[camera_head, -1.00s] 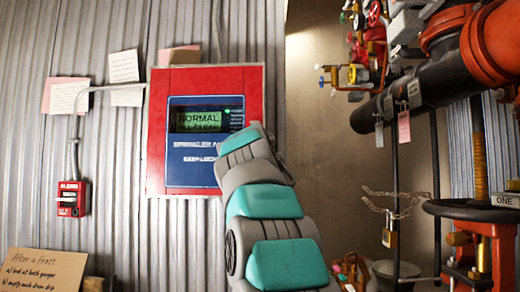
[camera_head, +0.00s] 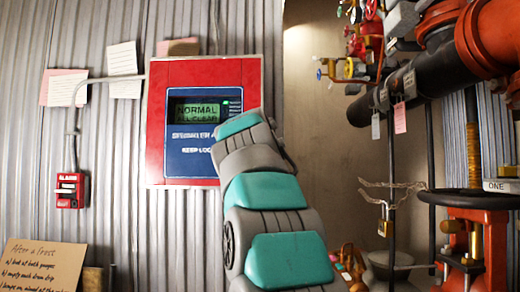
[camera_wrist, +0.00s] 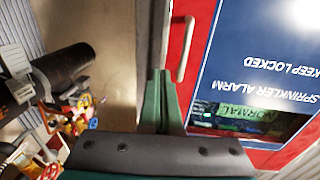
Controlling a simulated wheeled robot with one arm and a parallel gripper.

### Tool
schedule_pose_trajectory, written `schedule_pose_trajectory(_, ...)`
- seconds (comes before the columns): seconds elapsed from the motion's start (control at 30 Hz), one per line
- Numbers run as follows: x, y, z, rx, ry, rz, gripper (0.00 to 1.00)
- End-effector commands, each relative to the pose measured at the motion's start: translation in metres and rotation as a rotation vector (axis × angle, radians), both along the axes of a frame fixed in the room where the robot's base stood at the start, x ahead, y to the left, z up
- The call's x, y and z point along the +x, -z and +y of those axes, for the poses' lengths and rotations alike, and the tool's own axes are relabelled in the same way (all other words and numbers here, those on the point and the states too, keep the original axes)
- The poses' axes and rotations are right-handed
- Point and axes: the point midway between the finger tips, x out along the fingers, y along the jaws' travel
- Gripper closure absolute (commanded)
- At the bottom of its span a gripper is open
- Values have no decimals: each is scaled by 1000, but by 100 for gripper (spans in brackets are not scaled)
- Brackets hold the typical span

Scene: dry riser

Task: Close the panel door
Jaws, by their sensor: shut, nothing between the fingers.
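The red alarm panel (camera_head: 156,125) hangs on the corrugated wall, left of centre in the head view. Its blue face (camera_head: 188,158) has a lit green "NORMAL ALL CLEAR" display. My arm covers its lower right part, and my gripper is hidden there. In the wrist view the panel appears upside down, with a red door frame (camera_wrist: 205,25), blue face (camera_wrist: 270,50) and a pale bar handle (camera_wrist: 185,50). My gripper (camera_wrist: 160,75) is shut and empty, its green fingertips beside the door's handle edge. I cannot tell whether they touch it, or how far the door stands open.
A red alarm box (camera_head: 72,190) and paper notes (camera_head: 122,70) are on the wall to the left. A cardboard sign (camera_head: 42,265) stands below. Pipes (camera_head: 420,75), valves and a padlocked chain (camera_head: 390,186) crowd the right. A bare tan wall (camera_head: 320,110) lies between.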

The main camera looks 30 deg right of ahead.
Motion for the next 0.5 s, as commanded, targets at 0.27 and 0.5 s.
schedule_pose_trajectory(0.27, -34, 3, 23, 3, 0, 4, 100)
schedule_pose_trajectory(0.5, -62, 4, 42, 4, 0, 6, 100)
